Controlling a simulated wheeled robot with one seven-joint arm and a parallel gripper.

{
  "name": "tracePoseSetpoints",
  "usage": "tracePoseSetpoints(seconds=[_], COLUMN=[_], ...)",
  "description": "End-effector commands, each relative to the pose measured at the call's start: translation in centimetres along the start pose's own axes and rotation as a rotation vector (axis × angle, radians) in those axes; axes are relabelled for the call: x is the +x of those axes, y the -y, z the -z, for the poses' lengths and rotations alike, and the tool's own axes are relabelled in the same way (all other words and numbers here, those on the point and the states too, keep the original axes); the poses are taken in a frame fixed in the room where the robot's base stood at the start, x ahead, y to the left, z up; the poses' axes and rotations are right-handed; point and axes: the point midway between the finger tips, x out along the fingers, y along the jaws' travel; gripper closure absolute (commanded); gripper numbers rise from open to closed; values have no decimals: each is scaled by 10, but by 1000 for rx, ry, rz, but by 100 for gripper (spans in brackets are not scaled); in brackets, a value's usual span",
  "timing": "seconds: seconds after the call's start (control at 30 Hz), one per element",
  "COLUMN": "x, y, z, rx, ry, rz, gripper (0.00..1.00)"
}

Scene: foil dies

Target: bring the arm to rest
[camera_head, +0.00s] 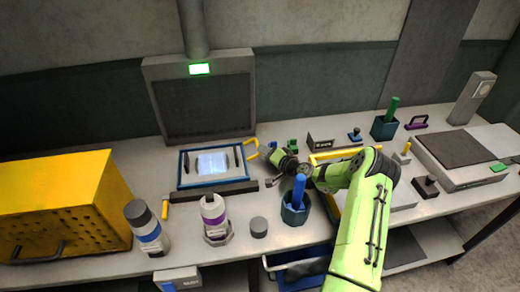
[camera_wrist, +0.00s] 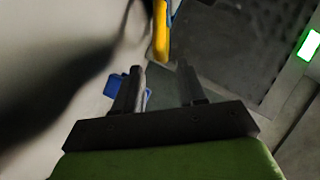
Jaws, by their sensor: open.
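My gripper (camera_head: 272,168) is at the end of my green arm in the head view, low over the middle of the bench. In the wrist view the two dark fingers of my gripper (camera_wrist: 162,85) stand apart with nothing between them. A blue piece (camera_wrist: 116,88) shows behind the left finger, and a yellow bar (camera_wrist: 161,32) lies beyond the tips. In the head view my arm crosses above a dark cup with a blue-handled tool (camera_head: 299,190) and hides part of the tray behind it.
A blue-framed tray (camera_head: 183,184) holds a shiny sheet. A yellow box (camera_head: 60,210), a blue-labelled bottle (camera_head: 148,235) and a purple-labelled bottle (camera_head: 214,215) stand left. A dark panel with a green light (camera_head: 199,69) rises behind. A cup with a green handle (camera_head: 385,125) stands right.

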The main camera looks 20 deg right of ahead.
Motion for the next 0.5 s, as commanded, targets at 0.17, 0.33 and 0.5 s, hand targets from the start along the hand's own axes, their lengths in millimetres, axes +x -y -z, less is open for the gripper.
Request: tracePoseSetpoints(seconds=[0.17,0.33,0.5], x=[-18,-18,-18], y=[0,0,0], z=[0,0,0], rx=[0,0,0], ry=[0,0,0], rz=[-1,0,0], gripper=[60,60,60])
